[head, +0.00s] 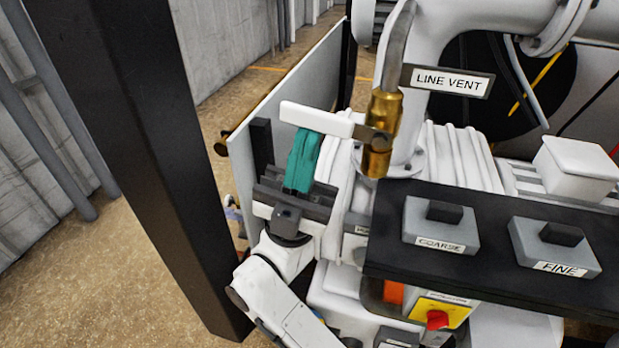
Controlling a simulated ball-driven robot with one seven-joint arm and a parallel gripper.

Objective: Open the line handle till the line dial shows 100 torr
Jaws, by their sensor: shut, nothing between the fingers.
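The line handle is a white lever (315,119) on a brass valve (380,135), beside a sign reading LINE VENT (447,81). The lever points left from the valve, roughly level. My gripper (308,136) has teal fingers and is shut and empty. Its fingertips are just below the lever's middle in the picture; I cannot tell whether they touch it. No line dial shows in this view.
A dark panel (485,219) at the right carries grey boxes marked COARSE (438,224) and FINE (553,249). A red knob on a yellow plate (440,318) sits below. A thick dark post (140,150) stands left of my arm. Open floor (80,280) lies further left.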

